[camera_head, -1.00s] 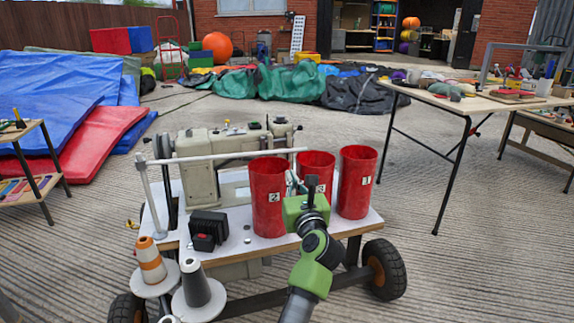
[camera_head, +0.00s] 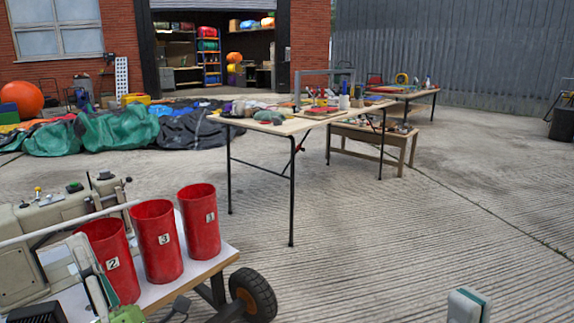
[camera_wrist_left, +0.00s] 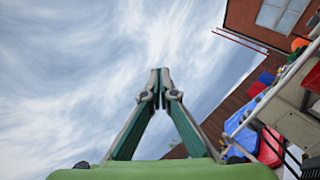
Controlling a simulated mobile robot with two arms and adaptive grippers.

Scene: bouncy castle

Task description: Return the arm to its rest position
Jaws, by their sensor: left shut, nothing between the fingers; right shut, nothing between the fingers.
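My left gripper (camera_head: 80,245) is at the lower left of the head view, in front of the sewing machine and beside the red cup marked 2. In the left wrist view its fingertips (camera_wrist_left: 160,76) meet, pointing at the cloudy sky, with nothing between them. My right gripper (camera_head: 468,296) shows only its fingertips at the bottom right of the head view. They are together and empty, over bare concrete; the rest is cut off by the frame.
Red cups 2 (camera_head: 110,262), 3 (camera_head: 157,242) and 1 (camera_head: 200,222) stand upright on the wheeled cart (camera_head: 219,259) beside the sewing machine (camera_head: 20,255). A cluttered table (camera_head: 280,128) stands beyond. Open concrete lies to the right.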

